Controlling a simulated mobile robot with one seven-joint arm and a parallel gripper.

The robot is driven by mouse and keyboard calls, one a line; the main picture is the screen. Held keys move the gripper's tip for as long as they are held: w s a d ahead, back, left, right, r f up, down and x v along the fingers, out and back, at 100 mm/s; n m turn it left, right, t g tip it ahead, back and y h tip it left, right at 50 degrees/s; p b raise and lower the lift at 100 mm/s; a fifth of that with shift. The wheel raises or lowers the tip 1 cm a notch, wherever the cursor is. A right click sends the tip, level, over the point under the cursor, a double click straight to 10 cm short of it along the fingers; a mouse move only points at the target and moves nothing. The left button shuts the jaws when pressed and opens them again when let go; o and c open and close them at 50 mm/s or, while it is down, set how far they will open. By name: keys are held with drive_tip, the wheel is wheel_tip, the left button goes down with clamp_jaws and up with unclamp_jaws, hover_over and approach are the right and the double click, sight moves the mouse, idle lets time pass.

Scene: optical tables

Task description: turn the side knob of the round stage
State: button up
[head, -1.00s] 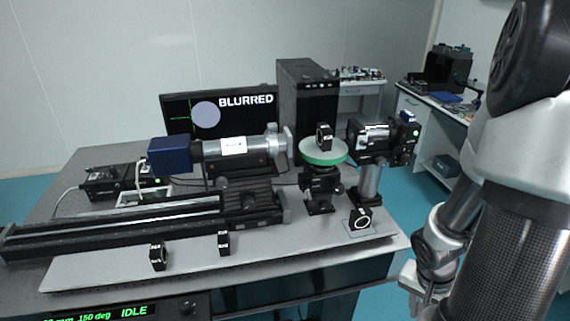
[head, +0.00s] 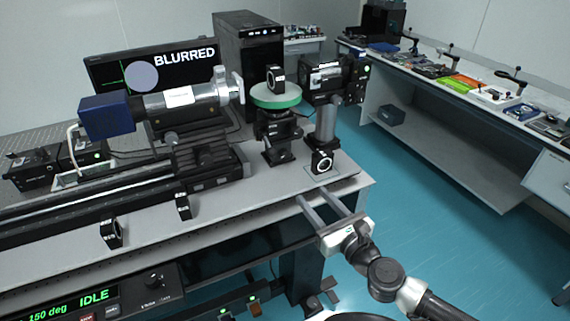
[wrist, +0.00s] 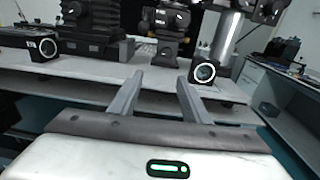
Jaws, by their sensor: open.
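The round stage (head: 276,97) has a green rim and a pale top, and carries a small black square-framed optic (head: 275,79). It sits on a black mount (head: 278,132) on the optical table. The mount also shows at the top of the wrist view (wrist: 166,20). I cannot make out the side knob clearly in either view. My gripper (head: 326,199) is open and empty at the table's front right edge, in front of and below the stage. Its two fingers (wrist: 156,82) point toward the table in the wrist view, apart from the stage.
A black ring mount (head: 322,161) stands near the right table edge, by a silver post (head: 327,122) bearing a camera. A blue-ended tube (head: 180,98) lies left of the stage. The monitor (head: 150,75) reads BLURRED. Free floor (head: 430,200) lies to the right.

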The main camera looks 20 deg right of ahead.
drive_tip(key=d, duration=0.1)
drive_tip(key=b, duration=0.8)
approach(286, 155)
drive_tip(key=shift+m+h, duration=0.3)
drive_tip(key=w, duration=0.2)
drive_tip(key=w+b, duration=0.1)
drive_tip(key=w, duration=0.2)
drive_tip(key=w+b, duration=0.1)
drive_tip(key=w, duration=0.2)
drive_tip(key=shift+a+f, duration=0.1)
drive_tip(key=shift+a, duration=0.25)
drive_tip(key=shift+s, duration=0.1)
drive_tip(key=c, duration=1)
